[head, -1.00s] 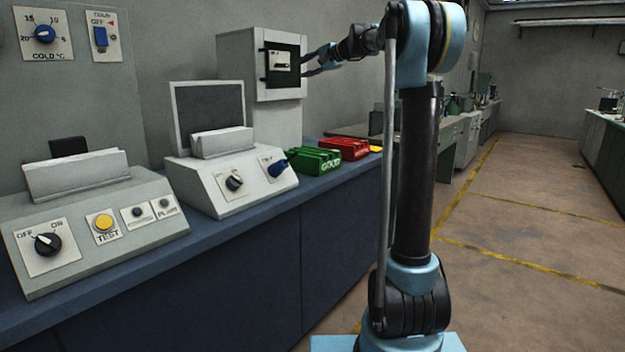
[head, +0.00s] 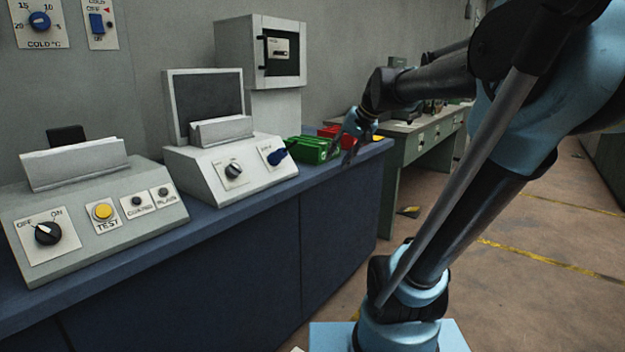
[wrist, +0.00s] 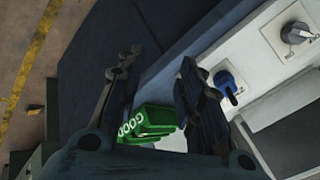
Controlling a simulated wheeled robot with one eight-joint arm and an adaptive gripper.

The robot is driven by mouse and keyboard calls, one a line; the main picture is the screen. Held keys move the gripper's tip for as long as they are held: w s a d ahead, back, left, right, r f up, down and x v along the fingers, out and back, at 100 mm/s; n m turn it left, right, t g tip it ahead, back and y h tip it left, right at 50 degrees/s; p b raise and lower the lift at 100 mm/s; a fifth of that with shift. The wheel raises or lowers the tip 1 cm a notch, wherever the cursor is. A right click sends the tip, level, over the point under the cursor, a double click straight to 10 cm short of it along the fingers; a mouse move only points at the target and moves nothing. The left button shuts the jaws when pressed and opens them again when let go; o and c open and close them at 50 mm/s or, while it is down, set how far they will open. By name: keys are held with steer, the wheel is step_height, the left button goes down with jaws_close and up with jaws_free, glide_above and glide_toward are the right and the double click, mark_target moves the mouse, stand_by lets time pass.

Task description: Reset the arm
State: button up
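My gripper (head: 352,142) hangs pointing down by the front edge of the blue counter, in front of the red bin. In the wrist view my gripper (wrist: 155,75) has its two fingers spread apart. I see nothing held between them. The green bin marked GOOD (wrist: 150,122) shows beyond and below the fingers; in the head view the green bin (head: 312,148) stands just left of my gripper. The red bin (head: 330,131) is partly hidden behind my gripper.
A white console (head: 230,172) with a dark knob and blue switch stands left of the bins. A grey console (head: 100,225) with a yellow TEST button is further left. A boxy cabinet (head: 262,50) stands behind.

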steer(key=s+d+f+h, duration=0.1)
steer(key=s+d+f, duration=0.2)
steer(key=s+f, duration=0.3)
steer(key=s+d+f+n+g+h, duration=0.1)
steer(key=s+d+f+h, duration=0.1)
steer(key=s+d+f, duration=0.2)
steer(key=s+d+f+g+h, duration=0.1)
steer(key=s+d+f+h, duration=0.1)
steer(key=s+f, duration=0.8)
step_height(320, 180, down, 2)
steer(key=shift+s+d+f+n, duration=0.25)
steer(key=shift+d+n, duration=0.05)
steer(key=shift+d, duration=0.6)
steer(key=shift+w+f, duration=0.2)
steer(key=shift+w, duration=0.3)
